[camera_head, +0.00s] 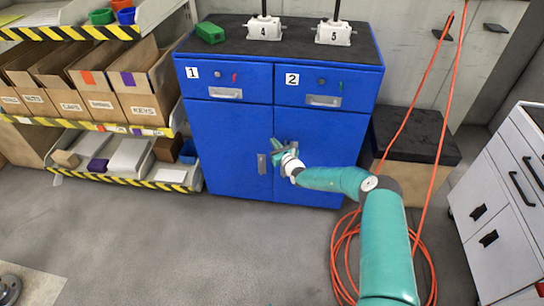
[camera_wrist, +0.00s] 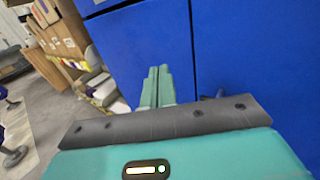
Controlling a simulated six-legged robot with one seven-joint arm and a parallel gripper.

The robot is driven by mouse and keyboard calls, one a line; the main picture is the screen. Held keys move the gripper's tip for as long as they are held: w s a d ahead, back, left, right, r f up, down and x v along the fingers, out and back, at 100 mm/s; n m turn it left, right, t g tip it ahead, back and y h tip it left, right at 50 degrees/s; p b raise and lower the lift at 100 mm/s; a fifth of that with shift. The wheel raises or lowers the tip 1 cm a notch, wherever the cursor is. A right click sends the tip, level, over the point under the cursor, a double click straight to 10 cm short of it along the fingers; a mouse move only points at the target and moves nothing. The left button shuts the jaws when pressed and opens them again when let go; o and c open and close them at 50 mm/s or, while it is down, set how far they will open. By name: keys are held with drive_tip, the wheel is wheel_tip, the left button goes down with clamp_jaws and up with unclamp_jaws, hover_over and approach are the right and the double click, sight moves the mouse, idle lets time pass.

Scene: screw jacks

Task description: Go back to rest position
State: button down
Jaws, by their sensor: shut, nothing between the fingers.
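My gripper (camera_head: 279,150) is at the end of my teal arm, in front of the blue cabinet (camera_head: 235,130). In the wrist view my gripper (camera_wrist: 157,75) shows its two teal fingers side by side, shut with nothing between them. They point toward the blue cabinet doors (camera_wrist: 230,50), near the vertical gap between them. In the head view the gripper is close to the door handle (camera_head: 262,163); I cannot tell whether it touches it. Both doors and both drawers, marked 1 and 2, look closed.
Two white screw jacks, 4 (camera_head: 264,28) and 5 (camera_head: 333,33), and a green box (camera_head: 210,32) stand on the cabinet top. Shelves with cardboard boxes (camera_head: 140,85) are at left. An orange hose (camera_head: 345,245) lies on the floor. A white drawer cabinet (camera_head: 497,205) stands at right.

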drive_tip(key=s, duration=0.6)
drive_tip(key=shift+s+a, duration=0.25)
drive_tip(key=shift+a, duration=0.1)
drive_tip(key=s+a+r+n+g+y, duration=0.35)
drive_tip(key=s+r+n+g, duration=0.25)
drive_tip(key=s+r+n, duration=0.45)
drive_tip(key=s+a+r+n+g+y, duration=0.2)
drive_tip(key=s+a+r+n+g, duration=0.35)
drive_tip(key=r+n, duration=0.7)
drive_tip(key=s+d+r+n+h, duration=0.2)
drive_tip(key=s+d+r+h, duration=0.2)
drive_tip(key=s+d, duration=0.4)
drive_tip(key=s+d+r+n+t+h, duration=0.1)
drive_tip(key=s+d+r+n+h, duration=0.1)
drive_tip(key=s+d+r+h, duration=0.3)
drive_tip(key=s+d+r+n+h, duration=0.3)
drive_tip(key=s+d+r+h, duration=0.2)
drive_tip(key=s+d, duration=0.8)
drive_tip(key=shift+s+d+r, duration=0.2)
drive_tip(key=shift+s+r, duration=0.75)
drive_tip(key=shift+s, duration=1.8)
